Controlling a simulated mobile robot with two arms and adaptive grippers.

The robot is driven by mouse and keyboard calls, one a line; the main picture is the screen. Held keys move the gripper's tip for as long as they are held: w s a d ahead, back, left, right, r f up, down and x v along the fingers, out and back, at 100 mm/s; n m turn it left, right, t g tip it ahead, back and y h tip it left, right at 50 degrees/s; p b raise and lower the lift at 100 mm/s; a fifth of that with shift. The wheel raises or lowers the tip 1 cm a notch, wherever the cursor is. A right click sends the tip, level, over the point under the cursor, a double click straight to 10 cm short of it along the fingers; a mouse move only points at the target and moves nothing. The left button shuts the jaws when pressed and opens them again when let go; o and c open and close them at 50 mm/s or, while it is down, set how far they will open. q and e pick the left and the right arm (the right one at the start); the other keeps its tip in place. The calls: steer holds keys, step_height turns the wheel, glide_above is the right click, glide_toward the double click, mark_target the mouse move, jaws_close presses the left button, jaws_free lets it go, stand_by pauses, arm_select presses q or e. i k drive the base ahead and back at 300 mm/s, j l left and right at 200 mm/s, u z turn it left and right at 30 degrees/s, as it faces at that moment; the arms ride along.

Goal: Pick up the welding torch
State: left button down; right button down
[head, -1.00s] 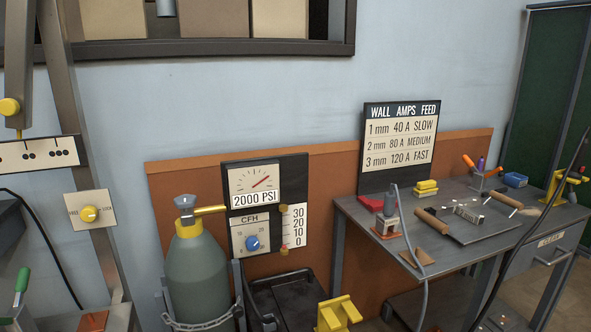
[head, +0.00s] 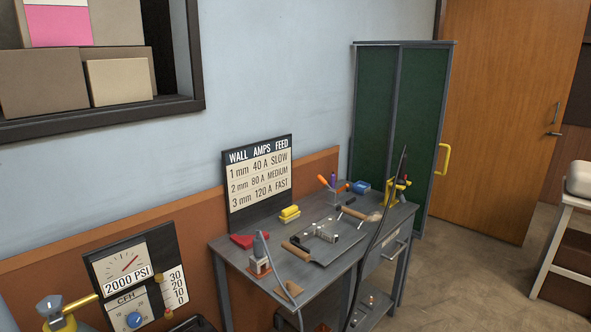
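I cannot clearly make out a welding torch in the head view. A yellow holder (head: 397,190) stands at the right end of the grey workbench (head: 232,248), and a dark curved cable (head: 372,258) passes in front of it. A small grey-topped object on a block (head: 260,255) with a grey hose stands at the bench's left front; what it is cannot be told. Neither of my grippers shows in view.
A dark tray (head: 322,250) with small metal parts and wooden-handled tools lies on the bench. A settings board (head: 258,183) stands behind it. A green cabinet (head: 385,110), a wooden door (head: 505,90) and clear floor (head: 465,270) lie to the right.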

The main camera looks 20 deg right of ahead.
mark_target(401, 181)
steer(key=z, duration=1.45)
